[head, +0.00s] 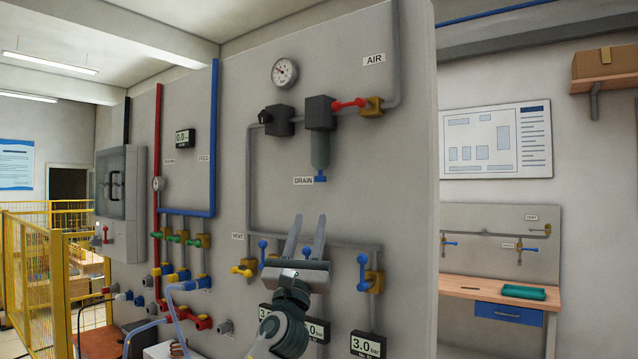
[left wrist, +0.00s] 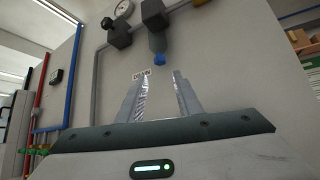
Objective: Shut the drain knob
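The drain knob is a small blue knob (head: 320,178) under the grey filter bowl (head: 320,150), beside the DRAIN label (head: 303,181). It also shows in the left wrist view (left wrist: 159,60), above and between my fingers. My left gripper (head: 306,222) is open and empty, its two fingers pointing up. Its tips are below the knob and apart from it in the head view. In the left wrist view, the gripper (left wrist: 158,82) has a clear gap between its fingers. My right gripper is in neither view.
A red-handled valve (head: 350,104) sits right of the filter on the air pipe. A horizontal grey pipe with blue-handled valves (head: 362,262) runs behind my left gripper. A dark regulator (head: 278,120) and a gauge (head: 285,72) are up left.

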